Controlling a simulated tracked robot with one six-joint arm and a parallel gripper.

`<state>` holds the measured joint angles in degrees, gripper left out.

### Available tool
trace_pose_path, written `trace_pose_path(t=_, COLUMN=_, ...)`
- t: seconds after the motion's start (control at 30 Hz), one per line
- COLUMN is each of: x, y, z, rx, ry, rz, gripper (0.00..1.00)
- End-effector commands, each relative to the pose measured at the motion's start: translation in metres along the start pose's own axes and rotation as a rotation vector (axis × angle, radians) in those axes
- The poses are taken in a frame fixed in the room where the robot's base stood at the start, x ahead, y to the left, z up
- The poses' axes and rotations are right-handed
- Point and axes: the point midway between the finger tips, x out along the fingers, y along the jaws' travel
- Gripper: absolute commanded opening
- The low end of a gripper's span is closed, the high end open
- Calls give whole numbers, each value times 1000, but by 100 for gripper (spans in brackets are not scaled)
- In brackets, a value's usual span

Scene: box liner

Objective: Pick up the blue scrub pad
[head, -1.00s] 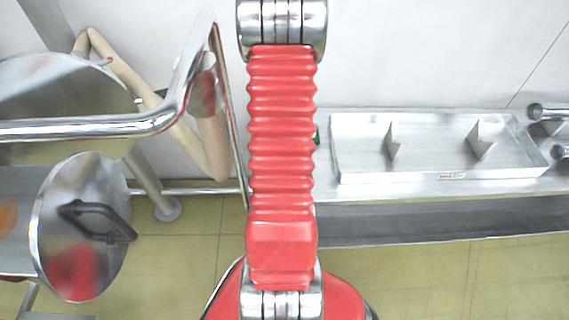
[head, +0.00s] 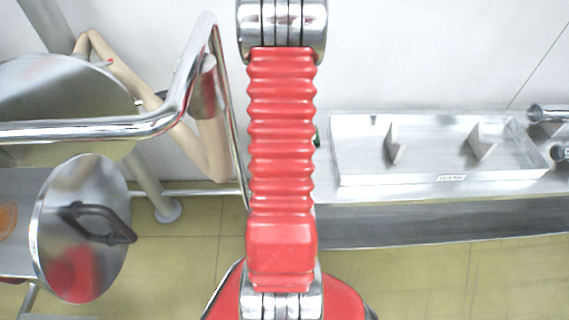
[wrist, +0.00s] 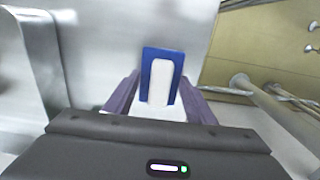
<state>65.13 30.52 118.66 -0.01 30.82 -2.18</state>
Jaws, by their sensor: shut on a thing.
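The blue scrub pad (wrist: 161,54) shows in the wrist view as an upright blue rectangle with a white block on its near face. My gripper (wrist: 159,92) has its two purple fingers on either side of the pad's lower part and is shut on it. The pad's lower end is hidden between the fingers and behind the dark gripper body. In the head view neither the pad nor my gripper shows; my red arm fills the middle.
A shallow metal tray (head: 430,178) with two upright wedge pieces sits on a steel counter (head: 345,197) at right. At left are a chrome rail (head: 90,129) and a round steel lid (head: 85,270) with a dark handle. Tiled floor (head: 420,272) lies below.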

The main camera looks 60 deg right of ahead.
Motion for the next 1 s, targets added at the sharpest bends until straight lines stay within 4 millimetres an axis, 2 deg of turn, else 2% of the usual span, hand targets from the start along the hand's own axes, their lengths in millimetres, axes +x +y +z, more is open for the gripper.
trace_pose_path(t=0.27, x=-13, y=0, z=-1, rx=0, ry=3, rz=0, gripper=28)
trace_pose_path(t=0.7, x=-81, y=0, z=-1, rx=1, ry=4, rz=0, gripper=28)
trace_pose_path(t=0.83, x=-95, y=0, z=-1, rx=1, ry=3, rz=0, gripper=28)
trace_pose_path(t=1.0, x=-100, y=1, z=0, rx=1, ry=0, rz=0, gripper=28)
